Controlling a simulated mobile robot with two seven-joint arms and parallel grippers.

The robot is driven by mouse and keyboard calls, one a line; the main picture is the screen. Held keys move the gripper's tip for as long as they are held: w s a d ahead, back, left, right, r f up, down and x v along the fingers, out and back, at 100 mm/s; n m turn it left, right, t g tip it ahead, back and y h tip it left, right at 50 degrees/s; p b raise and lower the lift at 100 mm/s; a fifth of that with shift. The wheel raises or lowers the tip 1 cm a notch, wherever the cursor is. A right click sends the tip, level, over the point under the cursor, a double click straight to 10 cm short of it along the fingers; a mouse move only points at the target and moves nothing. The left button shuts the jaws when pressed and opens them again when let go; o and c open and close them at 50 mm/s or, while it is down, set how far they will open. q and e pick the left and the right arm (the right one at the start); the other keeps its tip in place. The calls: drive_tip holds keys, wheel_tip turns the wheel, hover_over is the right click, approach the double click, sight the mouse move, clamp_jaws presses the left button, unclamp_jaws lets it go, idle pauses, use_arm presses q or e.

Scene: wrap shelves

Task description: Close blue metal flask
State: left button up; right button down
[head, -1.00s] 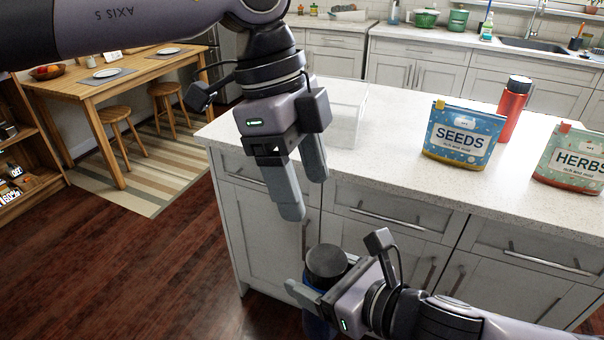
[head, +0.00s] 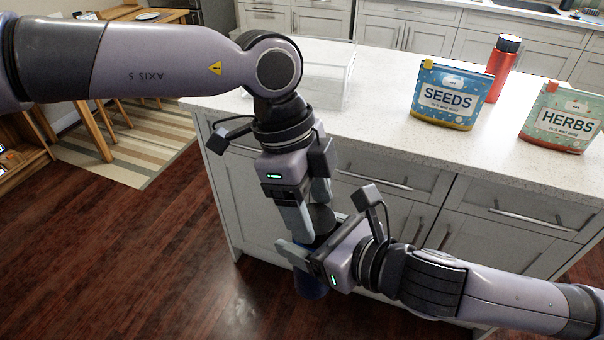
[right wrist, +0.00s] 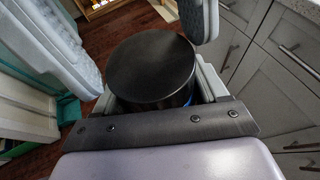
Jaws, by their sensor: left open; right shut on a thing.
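The blue metal flask (head: 310,286) is upright in front of the counter, held in my right gripper (head: 308,258), which is shut on it. Its round dark lid (right wrist: 150,68) is on top; in the head view the lid (head: 322,216) is partly hidden behind a finger. Whether the lid is seated fully cannot be told. My left gripper (head: 309,212) points down over the flask and is open. In the right wrist view its fingers appear on either side of the lid, one large at the left and one at the top right. Contact with the lid is not clear.
The white counter (head: 400,150) is behind the grippers. On it stand a seeds bag (head: 450,95), a herbs bag (head: 562,118), a red flask (head: 501,70) and a clear box (head: 325,78). The wooden floor at the left is open.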

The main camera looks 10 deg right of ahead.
use_arm(q)
drive_tip(key=shift+s+d+f, duration=0.1)
drive_tip(key=shift+d+f, duration=0.05)
drive_tip(key=shift+f, duration=0.45)
drive_tip(key=c, duration=0.8)
drive_tip(key=m, duration=0.3)
drive_tip(key=shift+d+m+g+y, duration=0.1)
drive_tip(key=shift+m+g+y, duration=0.2)
drive_tip(key=shift+m+g, duration=0.1)
drive_tip(key=m, duration=0.3)
drive_tip(key=shift+g+y, duration=0.3)
drive_tip(key=o, duration=1.1)
drive_tip(key=shift+o, duration=0.2)
